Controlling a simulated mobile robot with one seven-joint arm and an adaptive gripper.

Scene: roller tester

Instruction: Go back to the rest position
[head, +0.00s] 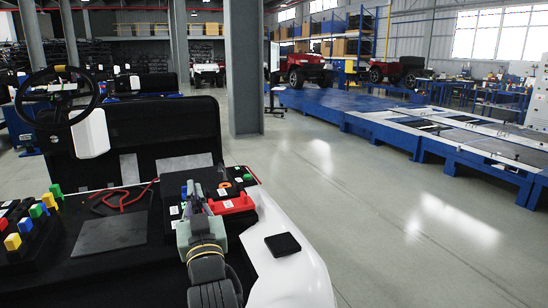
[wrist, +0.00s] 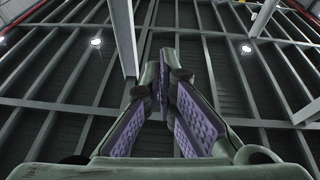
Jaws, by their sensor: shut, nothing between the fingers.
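My gripper (head: 192,188) shows in the head view above the dark dashboard of the vehicle, just left of a red part on it. Its fingers point up and away from the camera. In the wrist view my gripper (wrist: 165,70) has its purple-padded fingers meeting at the tips, shut with nothing held. Behind the fingers, that view shows only the ceiling with its beams and lamps.
The dashboard carries a red part (head: 232,204), a flat dark plate (head: 109,235) and several coloured blocks (head: 37,211) at left. A steering wheel (head: 56,98) rises behind. A black pad (head: 282,244) lies on the white body panel. Grey floor (head: 400,210) is open at right.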

